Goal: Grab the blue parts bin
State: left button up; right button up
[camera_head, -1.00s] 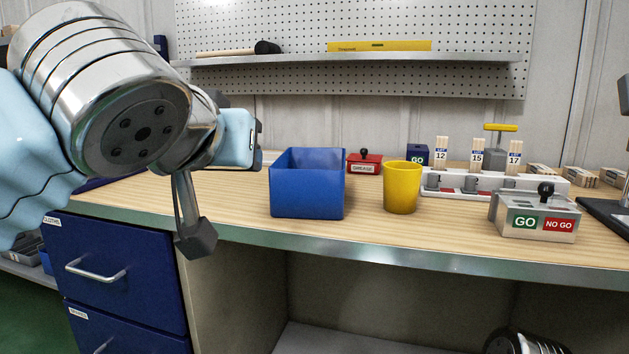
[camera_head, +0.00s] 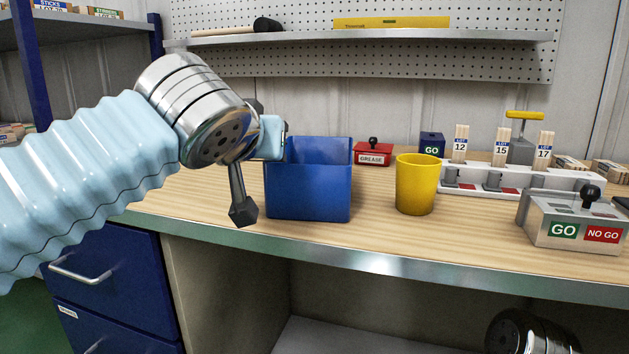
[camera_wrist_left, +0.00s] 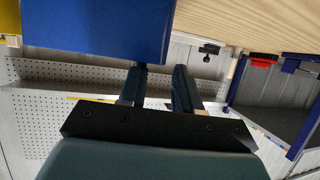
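The blue parts bin (camera_head: 308,193) stands upright and open-topped on the workbench, left of the yellow cup. My left gripper (camera_head: 260,175) is at the bin's left side, with one dark finger hanging just left of its front face. In the left wrist view the two fingers (camera_wrist_left: 160,85) are apart, and the blue bin (camera_wrist_left: 95,28) fills the upper left, right at the fingertips. The left-hand finger's tip meets the bin's edge in that picture; I cannot tell whether it touches. My right gripper is not in view; only part of my right arm shows at the bottom right.
A yellow cup (camera_head: 416,184) stands close right of the bin. A red grease box (camera_head: 373,154) is behind. A GO/NO GO box (camera_head: 573,222) and a white rack (camera_head: 522,180) with upright sticks stand further right. The wooden bench top (camera_head: 375,226) is clear in front.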

pick_arm(q)
jog(key=x, duration=0.5)
jog(key=shift+s+f, duration=0.1)
jog(key=shift+c, duration=0.3)
grip_shut()
dwell(1.0)
